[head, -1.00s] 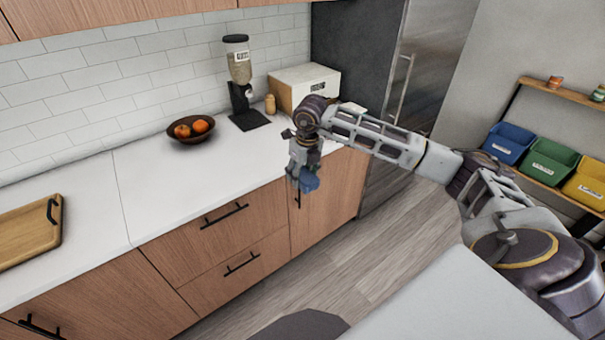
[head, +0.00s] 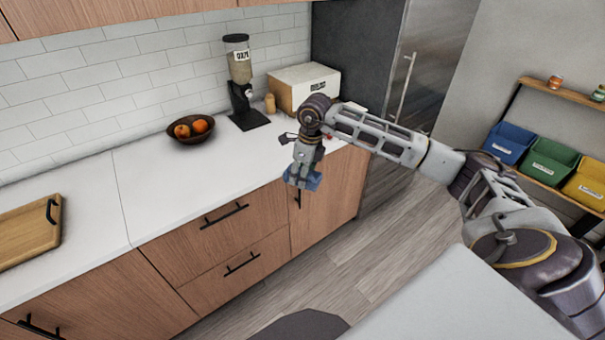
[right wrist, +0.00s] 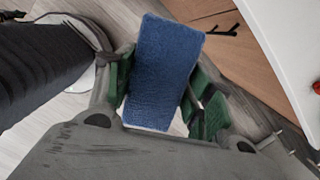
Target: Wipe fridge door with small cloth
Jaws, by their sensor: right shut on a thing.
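A small blue cloth (right wrist: 163,65) is between the green-padded fingers of my right gripper (right wrist: 165,95) in the right wrist view. In the head view the right gripper (head: 303,180) hangs in front of the counter edge, shut on the blue cloth (head: 313,181), with the cloth at its lower end. The fridge door (head: 421,65) is a tall metal panel with a vertical handle, behind my right arm at the back right. The cloth and gripper are apart from it. My left gripper is not in view.
The white counter (head: 190,185) holds a fruit bowl (head: 190,139), a dispenser (head: 240,85), a white-fronted box (head: 303,88) and a wooden board (head: 28,230). Colored bins (head: 548,160) sit on a shelf at right. Wooden floor (head: 385,240) is open before the fridge.

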